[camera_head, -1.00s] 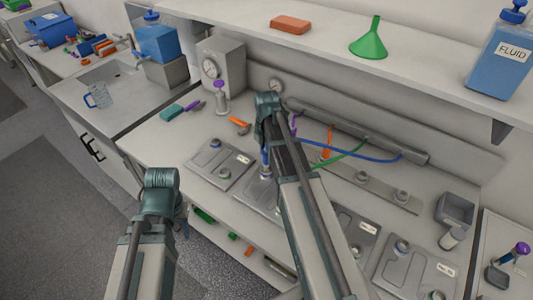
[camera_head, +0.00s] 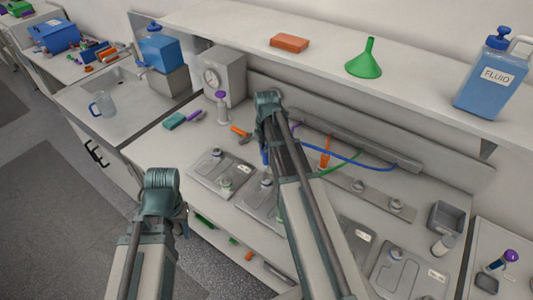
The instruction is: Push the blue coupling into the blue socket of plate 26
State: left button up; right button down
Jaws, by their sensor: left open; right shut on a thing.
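My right gripper (camera_head: 268,104) reaches over the bench from the lower right, seen from behind. It is shut on the blue coupling (camera_head: 265,156), of which a small blue piece shows left of the arm. A blue hose (camera_head: 350,157) runs from the rail toward this gripper. The second plate from the left (camera_head: 257,211) lies below, with a socket (camera_head: 266,181) beside the arm. A gap shows between coupling and socket. The leftmost plate (camera_head: 206,178) is clear of the arms. Plate numbers are too small to read. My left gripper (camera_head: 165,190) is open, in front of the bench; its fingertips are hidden.
A grey rail (camera_head: 350,135) with green and orange hoses runs along the bench back. More plates (camera_head: 398,285) lie at right, partly behind my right arm. A gauge box (camera_head: 224,75) stands at the back left. A shelf above holds a green funnel (camera_head: 364,62) and a fluid jug (camera_head: 490,85).

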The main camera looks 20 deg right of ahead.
aim_at(266, 148)
jog(key=shift+r, duration=0.15)
jog(key=shift+r+p, duration=2.4)
jog(key=shift+p, duration=0.15)
jog(key=shift+f, duration=0.2)
